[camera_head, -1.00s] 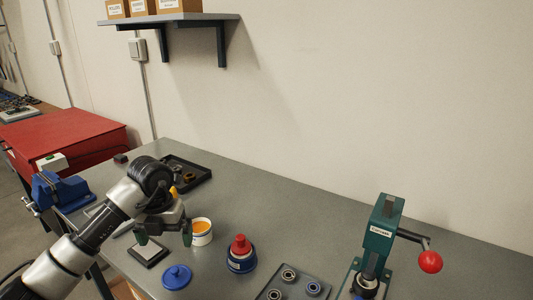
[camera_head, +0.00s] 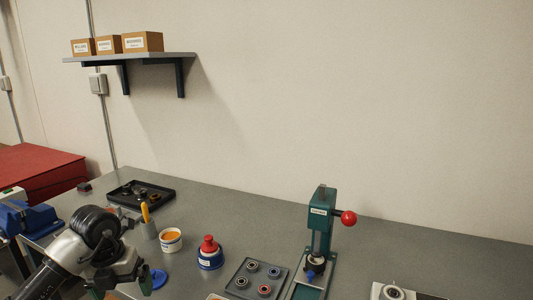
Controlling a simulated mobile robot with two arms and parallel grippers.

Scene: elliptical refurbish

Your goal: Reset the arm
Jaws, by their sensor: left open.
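My left arm comes in at the lower left of the head view. Its gripper (camera_head: 118,289) is open and points down over the front left of the bench (camera_head: 215,197), partly cut off by the lower edge. Nothing shows held in it. A blue lid (camera_head: 158,278) lies on the bench just to the right of the gripper. A white tub with orange contents (camera_head: 171,240) and a blue pot with a red top (camera_head: 209,253) stand farther right. My right gripper is out of view.
A green press with a red ball handle (camera_head: 320,225) stands upright mid-right, beside a tray of bearings (camera_head: 242,284). A black tray (camera_head: 165,204) lies at the back left; a blue vise (camera_head: 25,218) is at the left edge. A wall shelf (camera_head: 140,57) holds boxes.

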